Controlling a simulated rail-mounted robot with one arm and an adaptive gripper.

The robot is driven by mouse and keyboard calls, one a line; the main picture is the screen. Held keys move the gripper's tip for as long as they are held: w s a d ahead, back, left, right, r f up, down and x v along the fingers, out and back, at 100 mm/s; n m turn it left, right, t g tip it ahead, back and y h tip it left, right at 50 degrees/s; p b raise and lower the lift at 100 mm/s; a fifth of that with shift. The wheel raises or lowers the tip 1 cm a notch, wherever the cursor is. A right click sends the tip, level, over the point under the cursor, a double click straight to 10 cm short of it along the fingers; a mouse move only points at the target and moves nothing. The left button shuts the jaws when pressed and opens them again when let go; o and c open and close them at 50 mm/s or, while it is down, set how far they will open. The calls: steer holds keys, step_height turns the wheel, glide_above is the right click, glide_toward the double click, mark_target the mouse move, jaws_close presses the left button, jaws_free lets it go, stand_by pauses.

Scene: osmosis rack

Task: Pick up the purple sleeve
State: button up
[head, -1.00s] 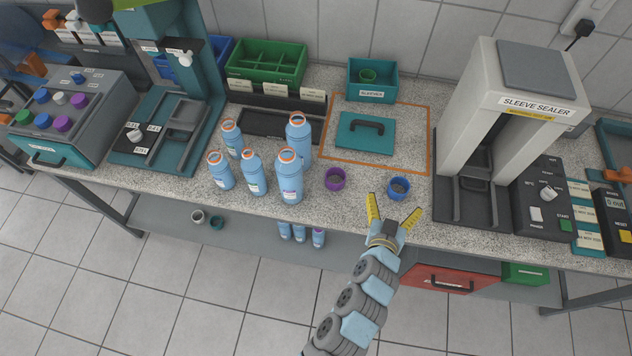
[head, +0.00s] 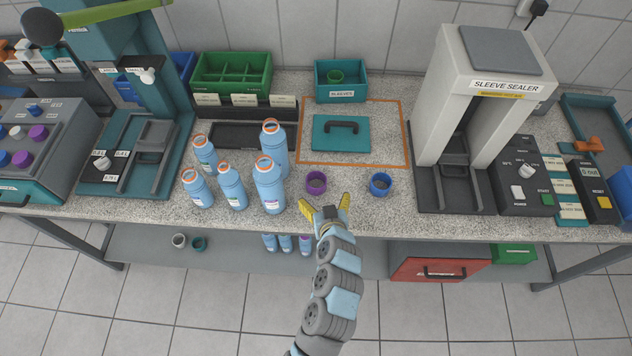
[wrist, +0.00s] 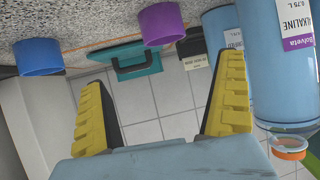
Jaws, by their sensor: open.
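The purple sleeve (head: 316,182) is a short open ring standing on the speckled worktop near its front edge. It also shows in the wrist view (wrist: 161,24), at the top, beyond the gap between my fingers and nearer the right one. My gripper (head: 325,205) has yellow fingers spread apart with nothing between them. It is at the worktop's front edge, just in front of the purple sleeve and apart from it. The open fingers also show in the wrist view (wrist: 165,100).
A blue sleeve (head: 380,184) stands to the right of the purple one. Several blue bottles (head: 270,187) stand close on the left. Behind are a teal lid-like plate with a handle (head: 341,140) and a teal sleeves bin (head: 341,92). The sleeve sealer (head: 450,90) stands at right.

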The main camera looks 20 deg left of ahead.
mark_target(315, 175)
steer(key=x, duration=0.5)
steer(key=shift+w+a+f+p, duration=0.15)
steer(key=shift+p, duration=0.15)
steer(key=shift+w+a+f, duration=0.25)
steer(key=shift+w, duration=0.3)
steer(key=shift+s+a+p+x, duration=0.1)
steer(key=shift+a+p+x, duration=0.1)
steer(key=shift+x, duration=0.6)
steer(key=shift+s+a+p+x, duration=0.1)
steer(key=shift+s+p+x, duration=0.1)
steer(key=shift+x, duration=1.4)
steer(key=shift+w+f, duration=0.25)
steer(key=c, duration=0.7)
